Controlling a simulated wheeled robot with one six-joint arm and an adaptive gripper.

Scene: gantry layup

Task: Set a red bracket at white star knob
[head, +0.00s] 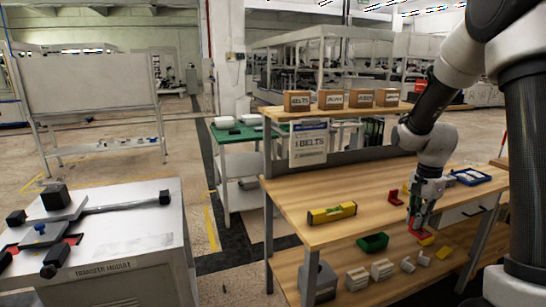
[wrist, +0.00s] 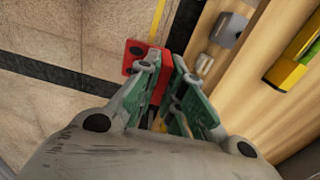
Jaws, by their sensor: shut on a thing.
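My gripper (head: 418,222) is over the front right part of the wooden workbench (head: 365,205). In the wrist view my gripper (wrist: 165,95) is shut on a red bracket (wrist: 134,52), which sticks out past the fingertips. Part of the bracket is hidden between the green finger pads. Another red bracket (head: 395,197) lies on the bench top, just left of my wrist. I cannot make out a white star knob.
A yellow level (head: 332,213) lies on the bench top, with a blue tray (head: 467,176) at the back right. The lower shelf holds a green bin (head: 373,242), a grey block (head: 318,283) and several pale blocks. Open floor (head: 235,275) separates cart and bench.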

